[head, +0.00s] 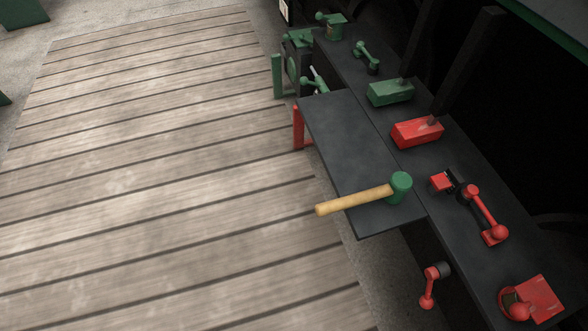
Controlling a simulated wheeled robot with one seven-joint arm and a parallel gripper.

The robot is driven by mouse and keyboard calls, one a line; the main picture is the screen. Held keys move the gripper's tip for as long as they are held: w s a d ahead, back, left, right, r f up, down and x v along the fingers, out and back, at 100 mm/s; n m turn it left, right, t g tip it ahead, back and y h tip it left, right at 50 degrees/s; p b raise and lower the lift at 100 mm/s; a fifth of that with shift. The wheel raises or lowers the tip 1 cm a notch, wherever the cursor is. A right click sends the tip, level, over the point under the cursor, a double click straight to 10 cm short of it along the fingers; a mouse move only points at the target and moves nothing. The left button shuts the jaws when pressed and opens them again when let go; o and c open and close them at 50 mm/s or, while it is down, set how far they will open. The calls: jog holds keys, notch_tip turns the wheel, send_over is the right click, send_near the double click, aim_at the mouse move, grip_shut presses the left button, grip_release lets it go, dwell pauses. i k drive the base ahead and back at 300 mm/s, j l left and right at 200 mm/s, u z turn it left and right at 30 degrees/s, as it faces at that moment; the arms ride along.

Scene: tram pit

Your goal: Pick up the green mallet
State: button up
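The green mallet (400,187) lies on a dark bench top (345,140). Its green head is at the right, near the seam with the dark ledge behind. Its pale wooden handle (355,200) points left and slightly down in the picture, and the handle's end sticks out past the bench's left edge. Nothing is touching the mallet from above. My gripper is not in view.
Along the dark ledge (448,163) stand a green block (391,93), a red block (417,132) and several red and green fittings. A red knobbed lever (430,287) is below the bench. Open plank floor (160,170) fills the left.

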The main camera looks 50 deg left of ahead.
aim_at(399, 183)
jog(key=u, duration=0.85)
jog(key=z, duration=1.35)
jog(key=k+j+z, duration=0.2)
jog(key=k, duration=0.25)
jog(key=l+u, duration=0.1)
jog(key=u, duration=1.25)
jog(key=i, duration=0.1)
jog(key=j+u, duration=0.05)
